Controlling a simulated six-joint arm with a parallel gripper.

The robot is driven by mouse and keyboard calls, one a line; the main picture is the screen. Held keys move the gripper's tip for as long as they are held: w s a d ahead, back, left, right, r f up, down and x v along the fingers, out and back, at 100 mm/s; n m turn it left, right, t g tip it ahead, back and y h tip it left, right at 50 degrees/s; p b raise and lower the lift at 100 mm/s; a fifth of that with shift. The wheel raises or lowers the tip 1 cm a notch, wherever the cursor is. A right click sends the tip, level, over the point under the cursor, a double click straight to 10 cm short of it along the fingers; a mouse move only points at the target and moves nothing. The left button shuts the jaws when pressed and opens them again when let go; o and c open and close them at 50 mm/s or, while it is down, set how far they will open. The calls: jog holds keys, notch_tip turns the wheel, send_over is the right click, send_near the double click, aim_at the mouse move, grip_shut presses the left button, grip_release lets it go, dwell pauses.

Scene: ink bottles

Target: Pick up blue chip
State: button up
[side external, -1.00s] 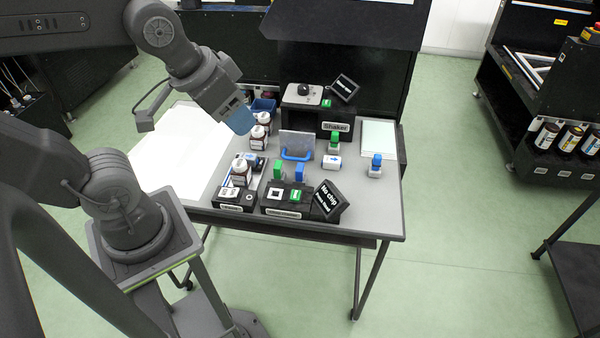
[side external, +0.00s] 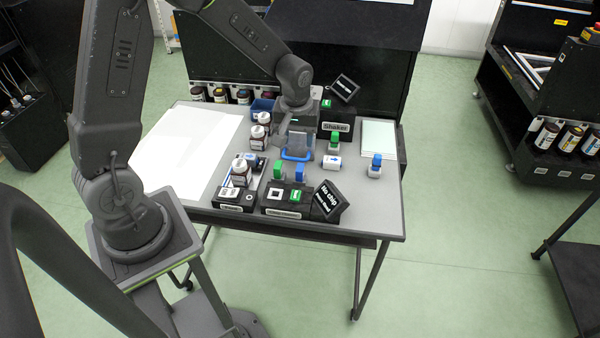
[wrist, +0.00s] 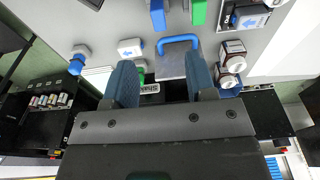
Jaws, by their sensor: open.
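A blue upright chip-like piece (side external: 299,172) stands beside a matching green one (side external: 278,170) behind the small black "No chip" device (side external: 286,203). In the wrist view the blue piece (wrist: 158,14) and green piece (wrist: 198,12) are at the top edge, partly cut off. Another blue-topped item (side external: 375,165) stands at the table's right; it also shows in the wrist view (wrist: 77,60). My gripper (wrist: 162,82) is open and empty, its two blue-grey fingers apart. In the side view the arm's end is above the table's back middle, and its fingers are hard to make out.
A grey plate with a blue handle (side external: 297,156) lies near my gripper. The black shaker (side external: 333,130) is behind. The table's right front is clear.

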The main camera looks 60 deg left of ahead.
aim_at(300, 167)
jog(key=f, duration=0.7)
jog(key=shift+w+a+f, duration=0.1)
jog(key=shift+w+a, duration=0.2)
jog(key=shift+w+a+f, duration=0.1)
jog(key=shift+w+f, duration=0.05)
jog(key=shift+f, duration=0.85)
jog(key=shift+w+a+f, duration=0.1)
jog(key=shift+w+f, duration=0.05)
jog(key=shift+f, duration=0.85)
jog(key=shift+w+a+f, duration=0.1)
jog(key=shift+w+f, duration=0.05)
jog(key=shift+f, duration=0.85)
grip_shut()
jog(key=shift+r, duration=0.1)
